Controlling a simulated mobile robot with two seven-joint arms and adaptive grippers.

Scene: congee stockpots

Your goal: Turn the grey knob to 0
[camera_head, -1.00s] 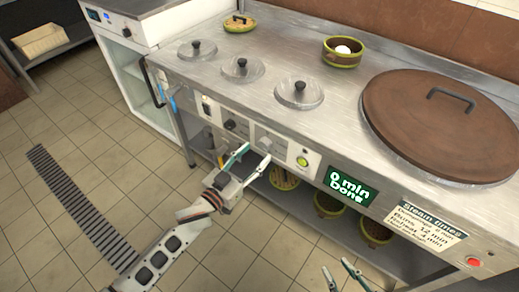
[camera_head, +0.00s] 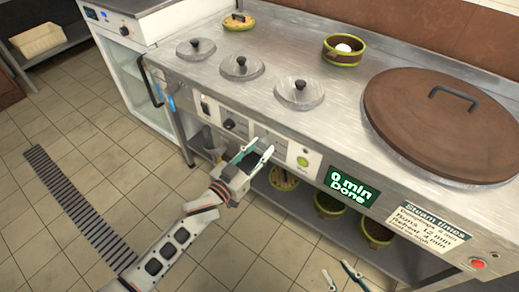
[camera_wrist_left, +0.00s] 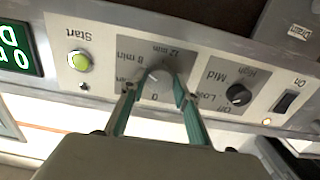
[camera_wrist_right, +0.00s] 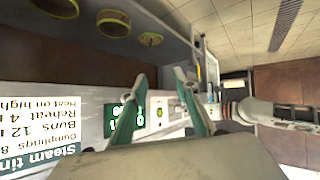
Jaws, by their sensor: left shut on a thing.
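The grey knob (camera_wrist_left: 157,75) sits on a grey dial plate marked 0, 8 min and 12 min, upside down in the left wrist view. My left gripper (camera_wrist_left: 155,85) is shut on it, one finger on each side; the fingers partly cover the knob and some marks. I cannot tell surely which mark its pointer faces. In the head view my left gripper (camera_head: 257,151) reaches up to the front panel at the knob. My right gripper (camera_head: 335,267) is empty with its fingers apart, low at the bottom edge; its fingers also show in the right wrist view (camera_wrist_right: 160,80).
A black knob (camera_wrist_left: 238,95) and a power switch (camera_wrist_left: 285,102) are beside the dial. The green start button (camera_head: 303,161) and a display (camera_head: 347,187) reading "0 min Done" are to its right. Steamer baskets (camera_head: 330,204) stand on the shelf below. The floor in front is clear.

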